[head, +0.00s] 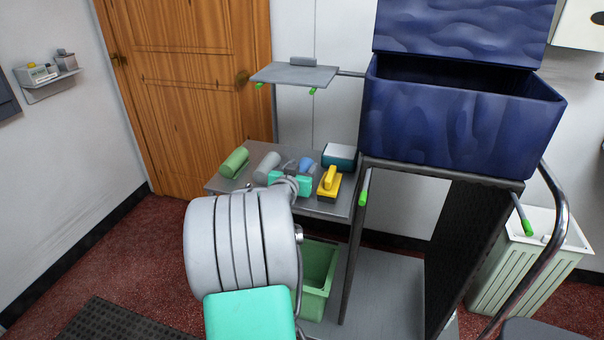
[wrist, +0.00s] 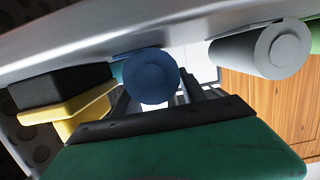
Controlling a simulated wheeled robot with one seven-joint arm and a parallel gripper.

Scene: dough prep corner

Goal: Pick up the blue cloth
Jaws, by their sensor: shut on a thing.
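The blue cloth (head: 307,164) is a small roll at the grey side table, partly hidden behind my gripper (head: 297,170) in the head view. In the wrist view the blue cloth (wrist: 152,76) shows its round end, between the two dark fingers of my gripper (wrist: 157,92). My gripper is shut on it. The cloth is at about the height of the tabletop; I cannot tell whether it still touches the surface.
On the table (head: 222,185) lie a green roll (head: 234,162), a grey roll (head: 267,167), a yellow-and-black tool (head: 329,183) and a teal-and-white box (head: 339,157). A grey shelf (head: 292,75) hangs above. A blue chest (head: 455,125) stands right; a green bin (head: 318,280) is below.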

